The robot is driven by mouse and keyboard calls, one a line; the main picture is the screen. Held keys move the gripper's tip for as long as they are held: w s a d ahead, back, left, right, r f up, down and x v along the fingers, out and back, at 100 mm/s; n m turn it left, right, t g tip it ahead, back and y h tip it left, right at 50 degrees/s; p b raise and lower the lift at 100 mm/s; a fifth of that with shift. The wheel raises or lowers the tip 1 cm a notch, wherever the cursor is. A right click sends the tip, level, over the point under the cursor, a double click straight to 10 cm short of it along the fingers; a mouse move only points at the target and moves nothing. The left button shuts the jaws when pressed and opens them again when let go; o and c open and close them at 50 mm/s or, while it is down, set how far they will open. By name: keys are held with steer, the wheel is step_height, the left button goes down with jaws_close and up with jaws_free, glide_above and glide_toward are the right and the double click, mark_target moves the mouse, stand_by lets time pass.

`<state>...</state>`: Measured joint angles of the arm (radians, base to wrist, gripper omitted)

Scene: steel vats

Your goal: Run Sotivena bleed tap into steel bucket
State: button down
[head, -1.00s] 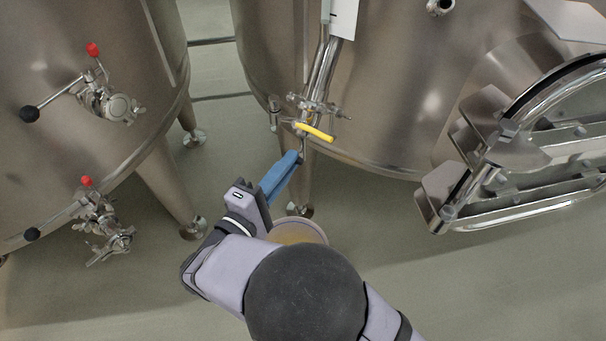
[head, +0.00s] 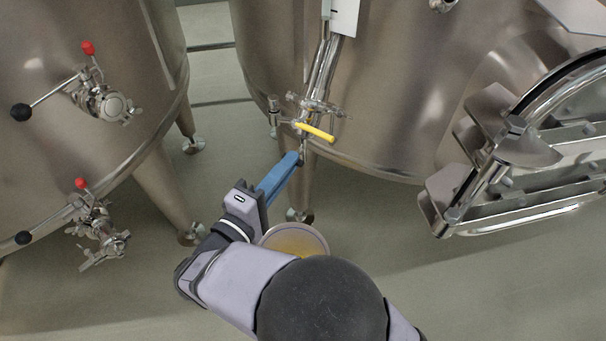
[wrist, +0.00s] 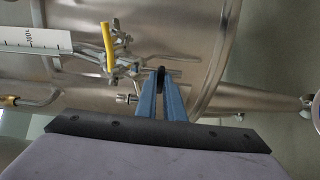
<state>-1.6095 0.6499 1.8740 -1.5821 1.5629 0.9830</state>
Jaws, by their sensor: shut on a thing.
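The right steel vat (head: 400,100) carries a vertical sight tube (head: 325,70) with a yellow-handled valve (head: 314,131) at its foot. A thin metal bleed tap (head: 304,147) hangs just below that valve. My gripper (head: 297,160) has long blue fingers, shut at this tap. In the wrist view, my gripper (wrist: 161,78) has its tips closed around a small dark knob (wrist: 161,70). The bucket (head: 322,239) stands on the floor below, partly hidden by my arm, with yellowish contents showing inside. I cannot make out a stream or the tap's outlet.
The left vat (head: 60,150) has two valves with red-tipped levers and black knobs, an upper one (head: 103,102) and a lower one (head: 100,232). An open manway door (head: 510,180) juts out at right. A white scale plate (head: 344,17) is by the tube. Floor is clear at lower right.

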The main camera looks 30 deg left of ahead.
steer(key=c, duration=2.1)
jaws_free()
steer(key=shift+s+d+b, duration=0.15)
steer(key=shift+s+b, duration=0.15)
steer(key=shift+s, duration=2)
steer(key=shift+s+d+b, duration=0.1)
steer(key=shift+s+b, duration=0.15)
steer(key=shift+s, duration=2)
